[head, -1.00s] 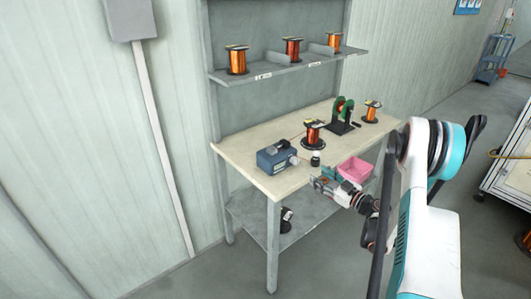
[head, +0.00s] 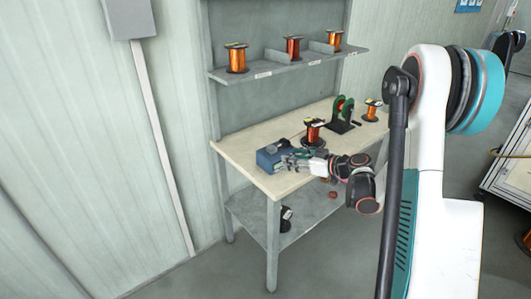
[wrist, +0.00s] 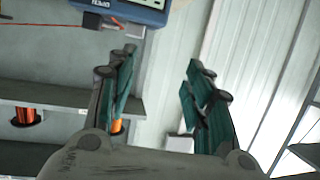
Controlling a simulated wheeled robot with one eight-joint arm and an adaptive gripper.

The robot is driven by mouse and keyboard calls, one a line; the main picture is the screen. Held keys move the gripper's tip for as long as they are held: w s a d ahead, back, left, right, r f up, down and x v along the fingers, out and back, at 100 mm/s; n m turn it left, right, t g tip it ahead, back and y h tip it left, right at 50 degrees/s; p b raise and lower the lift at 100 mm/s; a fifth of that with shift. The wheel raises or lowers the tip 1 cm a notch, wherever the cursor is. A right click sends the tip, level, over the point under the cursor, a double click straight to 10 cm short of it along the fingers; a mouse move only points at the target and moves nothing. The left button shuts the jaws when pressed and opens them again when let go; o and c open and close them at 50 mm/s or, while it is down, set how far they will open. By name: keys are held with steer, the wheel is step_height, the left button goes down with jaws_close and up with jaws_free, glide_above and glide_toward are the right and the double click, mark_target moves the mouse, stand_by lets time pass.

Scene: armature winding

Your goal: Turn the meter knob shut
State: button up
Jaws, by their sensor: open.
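The blue meter (head: 268,159) sits on the workbench near its front left corner. In the wrist view the meter (wrist: 120,10) is cut off by the top edge, with part of a pale display showing. A grey piece (wrist: 133,29) is below its right part; I cannot tell whether it is the knob. In the head view the knob's side is hidden by my gripper (head: 290,161), which is right beside the meter. In the wrist view my gripper (wrist: 160,80) is open, with nothing between its teal-padded fingers; the meter is beyond the left finger.
A copper spool (head: 312,133) stands behind my arm. A green-flanged winding stand (head: 340,118) and another copper spool (head: 372,112) are farther right. Several spools rest on the upper shelf (head: 285,66). A red lead (wrist: 40,24) runs left of the meter.

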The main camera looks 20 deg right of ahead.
steer(key=s+a+r+g, duration=0.2)
steer(key=s+a+r, duration=0.1)
steer(key=a+r, duration=0.2)
steer(key=s+a+r+m+g+h+p, duration=0.1)
steer(key=s+a+r, duration=0.3)
steer(key=a, duration=0.4)
steer(key=shift+s+a+r+m+g, duration=0.25)
steer(key=shift+a+r+m+g, duration=0.1)
steer(key=shift+r+g, duration=0.15)
